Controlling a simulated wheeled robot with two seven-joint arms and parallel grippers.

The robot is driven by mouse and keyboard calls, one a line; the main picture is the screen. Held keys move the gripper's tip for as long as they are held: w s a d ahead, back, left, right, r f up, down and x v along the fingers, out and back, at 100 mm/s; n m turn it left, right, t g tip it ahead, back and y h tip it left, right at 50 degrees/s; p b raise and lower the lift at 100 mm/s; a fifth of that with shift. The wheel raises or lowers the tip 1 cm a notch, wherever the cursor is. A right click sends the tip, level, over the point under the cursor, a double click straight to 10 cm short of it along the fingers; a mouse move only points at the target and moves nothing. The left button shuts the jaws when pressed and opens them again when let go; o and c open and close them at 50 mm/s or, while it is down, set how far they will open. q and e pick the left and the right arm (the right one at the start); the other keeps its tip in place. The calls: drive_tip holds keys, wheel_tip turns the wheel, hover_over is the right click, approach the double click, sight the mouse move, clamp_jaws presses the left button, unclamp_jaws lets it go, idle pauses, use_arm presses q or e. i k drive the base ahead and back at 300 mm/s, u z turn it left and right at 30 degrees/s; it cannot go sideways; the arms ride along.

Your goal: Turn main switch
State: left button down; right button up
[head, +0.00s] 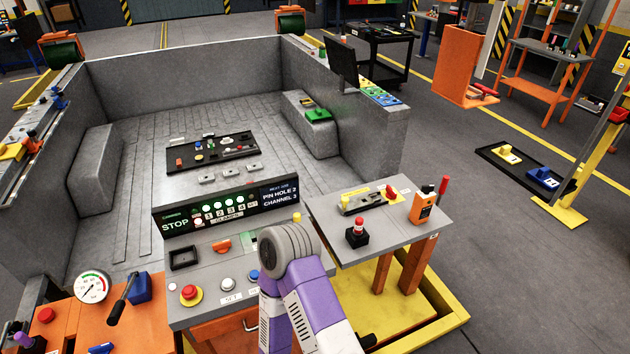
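An orange rotary knob (222,246) sits on the console top and looks like a turn switch. I cannot read a label that names it the main switch. A red mushroom button on a yellow base (189,293) and a white button (227,284) are nearer the front. My purple and white arm rises from the bottom centre, its grey joint covering the console's right part. Neither gripper shows.
A grey side table (385,236) at right holds an orange device (423,207), a red-topped black block (357,233) and a yellow-handled part. An orange bench (135,325) at left carries a gauge (92,287) and a black lever (123,298). A large grey walled bed (180,75) lies behind.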

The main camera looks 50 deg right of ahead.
sight(391, 194)
drive_tip(key=u, duration=1.85)
drive_tip(key=k, duration=2.85)
drive_tip(key=z, duration=1.55)
